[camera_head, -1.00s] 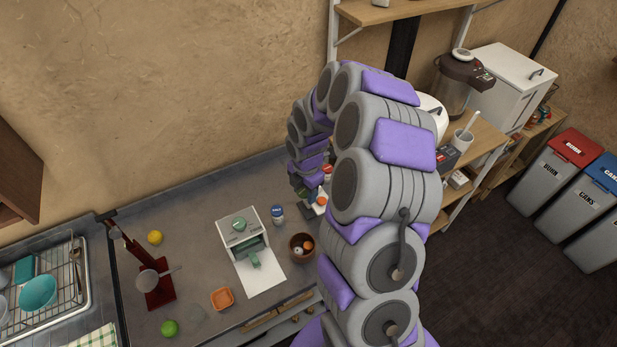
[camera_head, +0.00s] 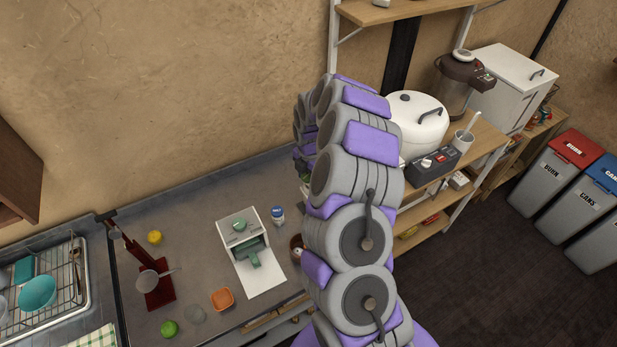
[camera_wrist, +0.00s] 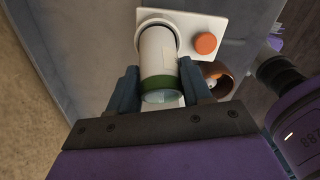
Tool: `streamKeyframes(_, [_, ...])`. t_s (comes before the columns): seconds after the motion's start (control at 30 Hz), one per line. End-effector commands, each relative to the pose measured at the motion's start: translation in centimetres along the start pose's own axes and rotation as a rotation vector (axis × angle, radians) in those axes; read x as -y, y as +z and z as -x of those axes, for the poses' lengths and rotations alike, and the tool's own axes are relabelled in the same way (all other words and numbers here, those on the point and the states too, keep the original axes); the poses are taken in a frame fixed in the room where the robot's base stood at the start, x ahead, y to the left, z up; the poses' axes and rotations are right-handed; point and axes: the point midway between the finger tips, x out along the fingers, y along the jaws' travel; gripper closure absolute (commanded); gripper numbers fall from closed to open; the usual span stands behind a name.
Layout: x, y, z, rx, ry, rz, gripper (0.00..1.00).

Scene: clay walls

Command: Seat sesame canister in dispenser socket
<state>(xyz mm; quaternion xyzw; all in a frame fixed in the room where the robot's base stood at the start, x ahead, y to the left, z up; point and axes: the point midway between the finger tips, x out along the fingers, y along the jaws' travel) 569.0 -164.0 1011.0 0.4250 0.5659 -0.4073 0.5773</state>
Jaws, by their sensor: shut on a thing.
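In the wrist view my gripper (camera_wrist: 160,92) is shut on the sesame canister (camera_wrist: 158,55), a white cylinder with a green band and a clear, pale near end. The canister's far end lines up with the dark round socket (camera_wrist: 139,38) in the white dispenser plate (camera_wrist: 205,20). I cannot tell whether that end is inside the ring or just above it. An orange round button (camera_wrist: 206,43) is beside the socket. In the head view my arm hides the dispenser and most of the gripper.
A brown bowl (camera_wrist: 226,82) with small items is close by the dispenser. In the head view a blue-lidded jar (camera_head: 277,214) stands left of my arm, beside a white-and-green slicer (camera_head: 245,245). A shelf with a rice cooker (camera_head: 417,122) is at the right.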

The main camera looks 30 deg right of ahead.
Motion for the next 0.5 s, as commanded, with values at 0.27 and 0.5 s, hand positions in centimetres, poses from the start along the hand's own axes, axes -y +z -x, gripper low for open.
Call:
streamKeyframes(0.27, [-0.01,0.03,-0.54,0.002,0.002,0.000,0.50])
streamKeyframes(0.5, [0.00,0.01,-0.52,0.001,0.002,0.000,0.27])
